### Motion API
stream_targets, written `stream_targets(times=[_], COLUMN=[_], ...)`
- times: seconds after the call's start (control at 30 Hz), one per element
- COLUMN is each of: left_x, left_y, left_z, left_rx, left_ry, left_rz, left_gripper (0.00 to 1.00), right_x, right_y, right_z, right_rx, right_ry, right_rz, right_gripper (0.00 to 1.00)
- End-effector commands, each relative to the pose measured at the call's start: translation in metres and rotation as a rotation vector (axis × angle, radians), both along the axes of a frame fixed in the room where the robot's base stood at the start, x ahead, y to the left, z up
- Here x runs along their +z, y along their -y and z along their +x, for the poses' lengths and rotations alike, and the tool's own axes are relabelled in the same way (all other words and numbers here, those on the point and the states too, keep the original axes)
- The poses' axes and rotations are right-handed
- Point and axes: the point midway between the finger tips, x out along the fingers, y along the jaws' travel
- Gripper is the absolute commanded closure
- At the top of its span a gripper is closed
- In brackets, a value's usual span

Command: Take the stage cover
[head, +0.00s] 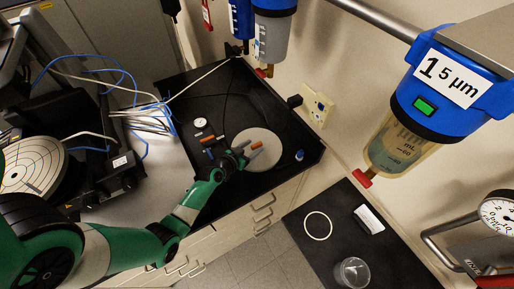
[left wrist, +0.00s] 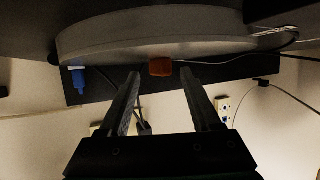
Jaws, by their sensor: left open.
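A pale grey round disc (head: 270,155), which looks like the stage cover, lies flat on the black bench top. In the left wrist view, the thick grey disc (left wrist: 150,42) spans the top, with a small orange block (left wrist: 160,67) at its edge. My left gripper (head: 246,153) is over the left part of the disc in the head view and hides some of it. In the left wrist view its two dark fingers (left wrist: 160,84) are apart, with nothing between them. The orange block shows beyond the fingertips; I cannot tell the remaining distance. My right gripper is in neither view.
A small blue-capped item (head: 299,155) stands right of the disc, and a small white round piece (head: 200,123) lies left. Cables run across the back. A lower black surface (head: 300,222) holds a white ring (head: 318,225) and a clear cup (head: 352,271). Blue-topped filters hang on the wall.

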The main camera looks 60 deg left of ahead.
Motion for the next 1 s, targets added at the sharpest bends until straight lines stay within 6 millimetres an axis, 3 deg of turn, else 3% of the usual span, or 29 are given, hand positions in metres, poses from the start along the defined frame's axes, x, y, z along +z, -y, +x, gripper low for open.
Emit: stream_targets(times=[0.27,0.63,1.0], left_x=[-0.0036,-0.0036,-0.0032], left_y=[-0.0033,-0.0032,-0.0034], left_z=[0.0065,0.0063,0.0064], left_rx=[0.0,0.0,0.0], left_ry=[0.0,0.0,0.0], left_rz=[0.0,0.0,0.0], left_gripper=[0.35,0.98,1.0], right_x=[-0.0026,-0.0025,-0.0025], right_y=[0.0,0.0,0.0], right_z=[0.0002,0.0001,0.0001], right_rx=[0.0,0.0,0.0], right_ry=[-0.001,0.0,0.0], right_rz=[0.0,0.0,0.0], right_gripper=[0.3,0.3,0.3])
